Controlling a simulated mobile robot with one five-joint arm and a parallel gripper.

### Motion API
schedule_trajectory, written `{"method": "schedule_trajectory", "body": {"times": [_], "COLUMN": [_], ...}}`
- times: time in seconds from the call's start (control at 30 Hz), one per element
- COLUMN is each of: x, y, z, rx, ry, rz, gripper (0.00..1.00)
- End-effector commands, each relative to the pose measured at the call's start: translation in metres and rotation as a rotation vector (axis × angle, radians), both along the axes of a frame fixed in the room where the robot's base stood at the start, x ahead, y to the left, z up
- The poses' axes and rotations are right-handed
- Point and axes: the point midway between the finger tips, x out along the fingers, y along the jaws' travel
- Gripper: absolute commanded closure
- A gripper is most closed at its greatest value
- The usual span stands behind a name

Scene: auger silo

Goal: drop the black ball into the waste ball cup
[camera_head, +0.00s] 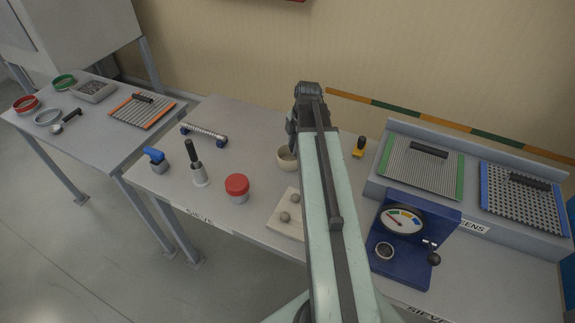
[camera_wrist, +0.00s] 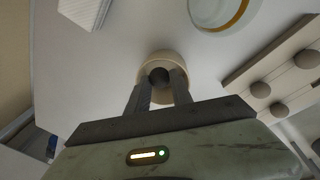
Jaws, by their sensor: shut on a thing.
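The black ball (camera_wrist: 159,77) shows in the wrist view between the two fingertips of my gripper (camera_wrist: 160,84), which is shut on it. The waste ball cup (camera_wrist: 153,57) is a small cream round cup directly behind the ball in that view, so the ball lines up with its opening. I cannot tell the exact height of the ball over the rim. In the head view the cup (camera_head: 282,161) stands on the table just left of my arm. The arm covers part of it, and the ball and fingertips are not clear there.
A pale board (camera_head: 285,228) with grey balls lies in front of the cup, partly behind my arm. A red-lidded jar (camera_head: 237,187) stands to the left.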

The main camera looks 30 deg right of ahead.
Motion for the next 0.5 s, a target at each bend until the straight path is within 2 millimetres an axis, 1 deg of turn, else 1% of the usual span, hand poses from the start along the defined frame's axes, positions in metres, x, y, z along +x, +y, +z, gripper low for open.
{"method": "schedule_trajectory", "body": {"times": [0.17,0.2,0.23,0.27,0.5], "x": [-0.0001,-0.0002,-0.0002,-0.0002,-0.0013], "y": [-0.0003,-0.0004,-0.0004,-0.0005,-0.0006], "z": [0.0013,0.0014,0.0014,0.0014,0.0023], "rx": [0.0,0.0,0.0,0.0,0.0], "ry": [0.0,0.0,0.0,0.0,0.002], "rz": [0.0,0.0,0.0,-0.001,-0.001], "gripper": [1.0,0.62,0.54,0.48,0.48]}}
